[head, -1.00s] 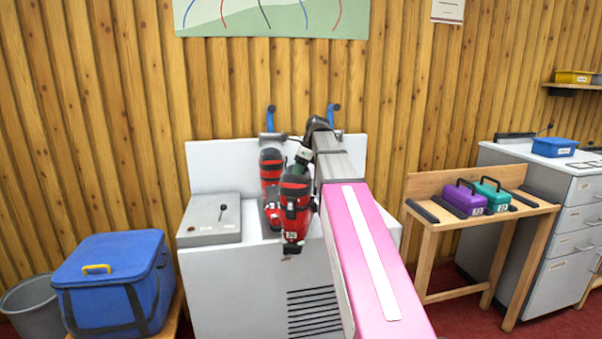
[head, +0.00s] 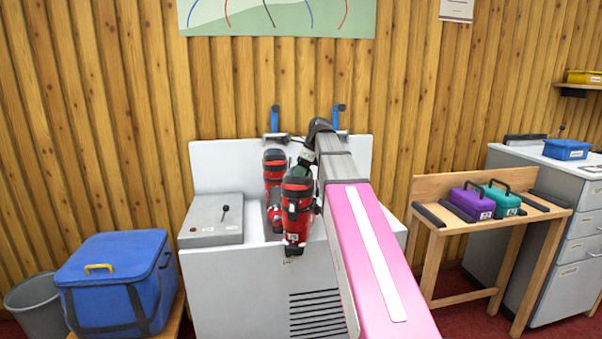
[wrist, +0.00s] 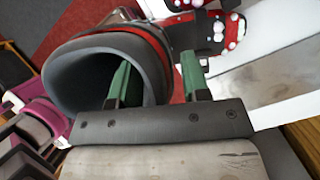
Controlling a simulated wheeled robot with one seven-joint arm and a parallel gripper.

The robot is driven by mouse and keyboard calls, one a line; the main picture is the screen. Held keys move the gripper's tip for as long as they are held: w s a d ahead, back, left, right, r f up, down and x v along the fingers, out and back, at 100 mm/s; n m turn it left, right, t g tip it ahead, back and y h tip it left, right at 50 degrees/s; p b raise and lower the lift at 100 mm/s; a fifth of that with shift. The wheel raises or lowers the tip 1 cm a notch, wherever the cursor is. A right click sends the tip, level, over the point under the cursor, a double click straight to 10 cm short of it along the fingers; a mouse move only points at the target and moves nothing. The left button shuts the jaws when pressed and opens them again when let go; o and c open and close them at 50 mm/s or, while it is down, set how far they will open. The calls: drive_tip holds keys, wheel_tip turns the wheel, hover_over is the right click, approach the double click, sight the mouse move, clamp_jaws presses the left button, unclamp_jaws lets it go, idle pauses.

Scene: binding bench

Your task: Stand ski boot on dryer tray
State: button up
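A red and black ski boot (head: 297,212) hangs upright in front of the white dryer cabinet's top. My gripper (head: 304,160) is at its upper cuff. In the wrist view, the boot's dark round opening (wrist: 88,82) is close up. My gripper (wrist: 158,85) has one green finger inside the opening and one outside, shut on the cuff wall. A second red boot (head: 273,168) stands behind, farther back on the cabinet top. A grey metal surface, apparently the tray, shows in the wrist view (wrist: 270,82). In the head view the boots mostly hide it.
A grey control box (head: 212,222) with a small lever sits on the cabinet's left. Blue-handled fittings (head: 275,120) stand at the back. A blue cooler bag (head: 115,262) is at left. A wooden bench (head: 432,232) with purple and teal cases is at right.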

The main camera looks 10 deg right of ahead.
drive_tip(key=shift+r, duration=0.1)
drive_tip(key=v, duration=1.1)
drive_tip(key=shift+r, duration=0.2)
drive_tip(key=shift+o, duration=1.1)
drive_tip(key=shift+d+r, duration=0.15)
drive_tip(key=shift+s+a+f+h, duration=0.15)
drive_tip(key=shift+a+f+h, duration=0.1)
drive_tip(key=shift+a, duration=0.2)
drive_tip(key=shift+s+a+f+h, duration=0.15)
drive_tip(key=shift+a+f, duration=0.05)
drive_tip(key=shift+a, duration=0.25)
drive_tip(key=shift+a+f+t+h, duration=0.4)
drive_tip(key=shift+a+f, duration=0.05)
drive_tip(key=x, duration=1)
drive_tip(key=shift+d+f, duration=0.2)
drive_tip(key=shift+f, duration=0.2)
drive_tip(key=shift+c, duration=0.3)
